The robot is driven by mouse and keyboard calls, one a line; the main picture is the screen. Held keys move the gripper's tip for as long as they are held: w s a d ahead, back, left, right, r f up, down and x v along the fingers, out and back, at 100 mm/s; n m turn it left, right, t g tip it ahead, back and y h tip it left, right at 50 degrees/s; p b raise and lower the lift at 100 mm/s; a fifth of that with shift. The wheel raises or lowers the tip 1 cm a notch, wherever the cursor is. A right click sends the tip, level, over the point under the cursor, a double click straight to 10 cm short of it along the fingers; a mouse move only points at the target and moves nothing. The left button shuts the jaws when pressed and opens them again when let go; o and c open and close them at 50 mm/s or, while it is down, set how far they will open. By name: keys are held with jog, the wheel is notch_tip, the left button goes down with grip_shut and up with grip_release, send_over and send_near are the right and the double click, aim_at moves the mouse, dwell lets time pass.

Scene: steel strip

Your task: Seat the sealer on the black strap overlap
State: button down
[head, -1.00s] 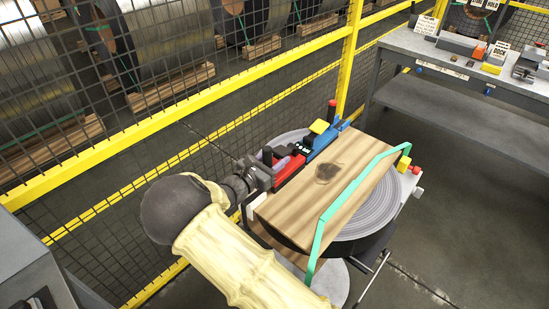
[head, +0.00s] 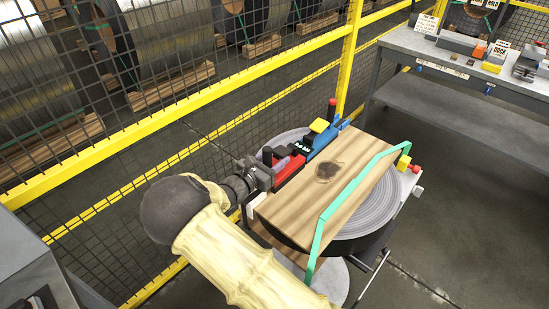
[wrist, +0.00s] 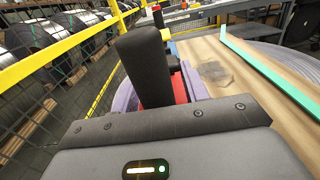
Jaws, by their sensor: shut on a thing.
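My gripper (head: 264,173) is shut on the sealer (head: 289,171), a long tool with red and blue sections, black parts and a yellow block. The sealer lies along the far left edge of a wooden board (head: 285,204) on a grey coil. Whether it touches the board or hangs just above it is unclear. In the wrist view a dark finger (wrist: 145,65) hides most of the sealer; some red shows beside it (wrist: 178,87). A green strap (head: 340,192) crosses the board's right side. I cannot make out the black strap overlap.
The coil (head: 372,208) sits on a round stand with red and yellow knobs at right. A yellow-framed mesh fence (head: 190,88) runs close behind. A grey bench (head: 470,70) with tools and signs stands at upper right. Open floor lies at lower right.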

jog(key=c, duration=0.7)
grip_release()
jog(key=shift+o, duration=0.2)
jog(key=shift+f, duration=0.1)
jog(key=b+v, duration=0.2)
jog(key=v, duration=1.5)
jog(key=shift+a, duration=0.2)
jog(key=shift+s, duration=0.15)
